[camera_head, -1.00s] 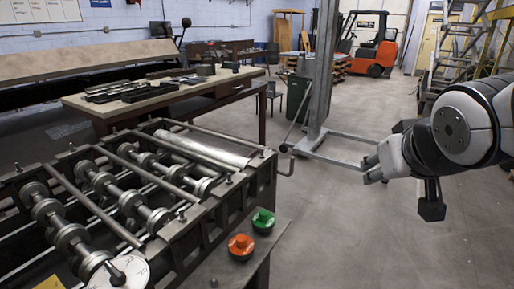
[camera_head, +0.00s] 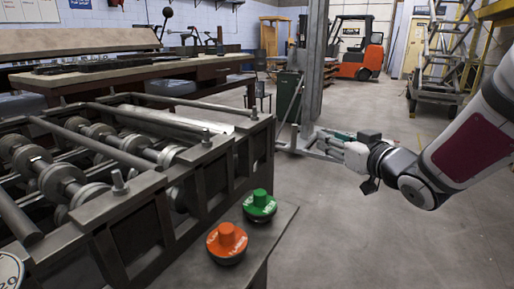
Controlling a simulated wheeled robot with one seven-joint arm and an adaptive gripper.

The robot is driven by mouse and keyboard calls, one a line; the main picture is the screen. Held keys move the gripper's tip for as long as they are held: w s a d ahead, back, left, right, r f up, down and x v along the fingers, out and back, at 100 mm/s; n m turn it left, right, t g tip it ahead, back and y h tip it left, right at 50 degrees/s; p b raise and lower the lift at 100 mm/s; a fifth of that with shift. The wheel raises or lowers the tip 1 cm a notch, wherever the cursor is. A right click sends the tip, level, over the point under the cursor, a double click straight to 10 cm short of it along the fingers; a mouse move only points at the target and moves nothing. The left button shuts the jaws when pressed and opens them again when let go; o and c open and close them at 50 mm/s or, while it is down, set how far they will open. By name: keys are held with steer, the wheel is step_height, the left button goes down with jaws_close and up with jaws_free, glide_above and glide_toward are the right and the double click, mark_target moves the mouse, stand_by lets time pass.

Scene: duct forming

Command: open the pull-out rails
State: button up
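The roll-forming machine (camera_head: 205,185) fills the left side, with several rollers and long grey bars (camera_head: 110,147) across its top. I cannot tell which bars are the pull-out rails. A grey upright post (camera_head: 313,70) with low metal legs (camera_head: 300,150) stands on the floor beyond the machine's right end. My gripper (camera_head: 328,143) reaches in from the right, and in the picture its tip overlaps the legs near the post's foot. I cannot tell whether it touches them. The fingers are small and seen end-on, so their opening is unclear.
An orange button (camera_head: 227,240) and a green button (camera_head: 260,204) sit on a ledge at the machine's near right corner. A workbench (camera_head: 150,75) stands behind. An orange forklift (camera_head: 358,60) is at the back.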

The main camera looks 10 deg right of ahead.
mark_target(296, 134)
steer(key=w+a+f+b, duration=0.1)
steer(key=w+a, duration=0.1)
steer(key=w, duration=0.2)
steer(key=w+a+f+y+b, duration=0.1)
steer(key=w+a+b, duration=0.1)
steer(key=w, duration=0.3)
steer(key=w+a+f+y+b, duration=0.1)
steer(key=w+b, duration=0.1)
steer(key=w, duration=0.3)
steer(key=shift+w+a+f+n+t, duration=0.2)
steer(key=shift+a+f+n+t, duration=0.1)
steer(key=shift+a+f, duration=0.1)
jaws_close()
